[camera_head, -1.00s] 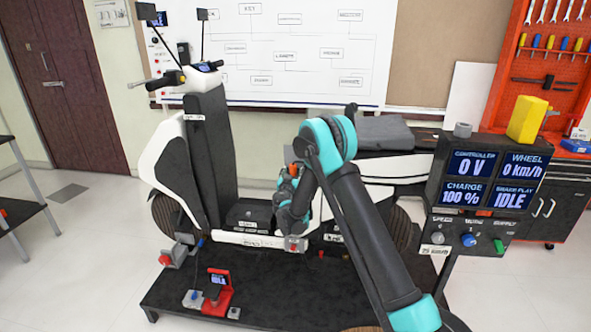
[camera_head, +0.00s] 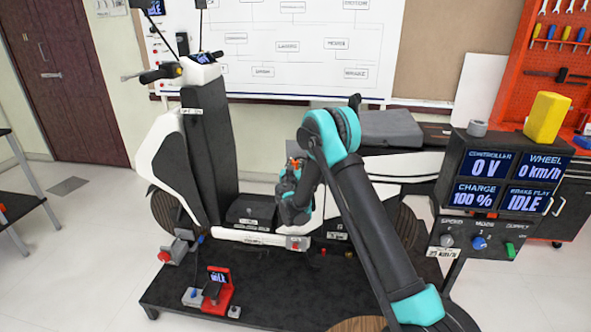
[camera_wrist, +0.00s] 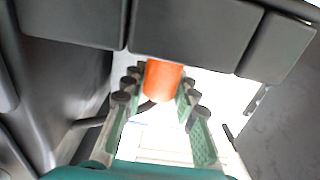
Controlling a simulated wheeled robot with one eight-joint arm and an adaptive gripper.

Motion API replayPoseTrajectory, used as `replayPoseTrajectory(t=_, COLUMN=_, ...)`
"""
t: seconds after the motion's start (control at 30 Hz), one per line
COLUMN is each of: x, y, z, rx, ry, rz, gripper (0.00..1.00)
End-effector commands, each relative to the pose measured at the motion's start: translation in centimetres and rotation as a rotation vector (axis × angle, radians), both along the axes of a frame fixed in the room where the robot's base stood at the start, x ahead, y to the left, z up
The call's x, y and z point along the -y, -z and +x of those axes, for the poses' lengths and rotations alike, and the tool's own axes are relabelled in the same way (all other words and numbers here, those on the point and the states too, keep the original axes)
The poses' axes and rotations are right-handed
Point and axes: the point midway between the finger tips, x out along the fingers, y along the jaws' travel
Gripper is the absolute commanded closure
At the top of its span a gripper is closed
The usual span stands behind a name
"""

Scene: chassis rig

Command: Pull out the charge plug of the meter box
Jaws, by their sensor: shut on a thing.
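My gripper (camera_wrist: 160,98) is shut on an orange cylindrical plug (camera_wrist: 163,80), which sits between the fingertips in the wrist view. In the head view my gripper (camera_head: 293,178) is in front of the scooter's middle, with a bit of orange (camera_head: 296,163) at its tip. A dark cable-like line shows beside the plug in the wrist view. A display box (camera_head: 487,180) at the right reads charge 100 %, controller 0 V, wheel 0 km/h and IDLE. I cannot tell whether the plug is apart from a socket.
The white and black scooter (camera_head: 205,150) stands on a dark platform (camera_head: 260,285). A small red stand with a display (camera_head: 218,290) is at the platform's front left. A yellow block (camera_head: 547,118) is on the display box.

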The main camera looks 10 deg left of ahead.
Motion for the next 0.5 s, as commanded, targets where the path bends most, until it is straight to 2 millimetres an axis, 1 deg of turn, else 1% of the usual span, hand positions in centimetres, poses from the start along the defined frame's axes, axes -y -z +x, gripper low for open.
replayPoseTrajectory(t=0.03, x=0.0, y=0.0, z=0.0, rx=0.0, ry=0.0, rz=0.0, gripper=0.83)
replayPoseTrajectory(t=0.17, x=0.0, y=0.0, z=0.0, rx=0.0, ry=0.0, rz=0.0, gripper=0.99)
replayPoseTrajectory(t=0.5, x=0.01, y=-0.22, z=0.0, rx=0.0, ry=0.0, rz=0.0, gripper=1.0)
